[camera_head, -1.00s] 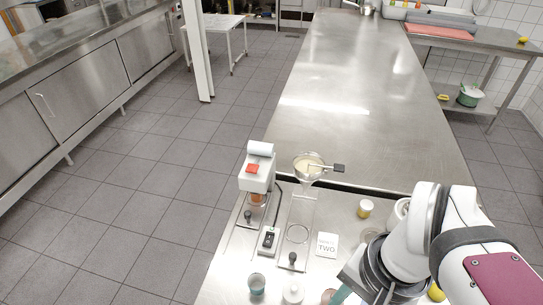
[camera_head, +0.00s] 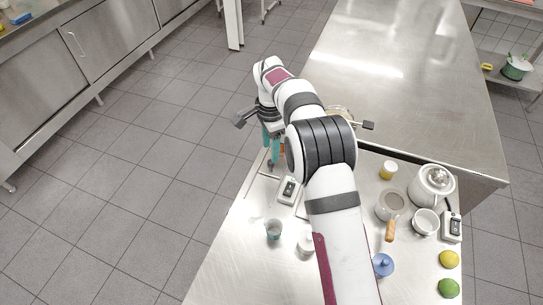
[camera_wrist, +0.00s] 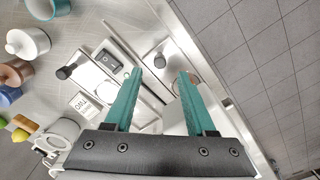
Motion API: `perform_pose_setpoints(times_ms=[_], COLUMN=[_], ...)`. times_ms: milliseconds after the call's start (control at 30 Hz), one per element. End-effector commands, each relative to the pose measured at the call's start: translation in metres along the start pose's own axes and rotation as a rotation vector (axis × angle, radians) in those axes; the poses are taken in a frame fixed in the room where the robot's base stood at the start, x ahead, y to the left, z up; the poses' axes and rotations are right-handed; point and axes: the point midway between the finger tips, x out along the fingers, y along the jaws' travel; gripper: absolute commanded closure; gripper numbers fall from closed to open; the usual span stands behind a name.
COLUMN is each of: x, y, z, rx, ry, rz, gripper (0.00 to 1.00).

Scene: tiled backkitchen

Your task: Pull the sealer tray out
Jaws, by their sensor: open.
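The sealer tray's dark knob (camera_wrist: 160,60) stands on a flat metal strip in the wrist view, just beyond and between my fingertips. My gripper (camera_wrist: 160,76) is open, with one teal finger on each side of the tray's line and nothing held. In the head view my gripper (camera_head: 271,150) points down over the front of the sealer's place. My arm and gripper hide the sealer's body there. In the wrist view a brownish round part (camera_wrist: 193,79) shows partly behind the right finger. I cannot tell whether a finger touches the knob.
The switch box (camera_head: 289,190) is close to the tray. The counter's left edge is near.

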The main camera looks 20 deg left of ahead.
Motion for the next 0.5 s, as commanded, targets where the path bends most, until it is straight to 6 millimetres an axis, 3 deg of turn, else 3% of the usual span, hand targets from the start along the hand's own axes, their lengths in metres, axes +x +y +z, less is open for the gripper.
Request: perform_pose_setpoints(times_ms=[100, 200, 500], x=[0.028, 0.043, 0.054], y=[0.001, 0.000, 0.000], z=[0.000, 0.000, 0.000], rx=[0.000, 0.000, 0.000], ry=[-0.001, 0.000, -0.001], rz=[0.003, 0.001, -0.001], gripper=[0.44, 0.44, 0.44])
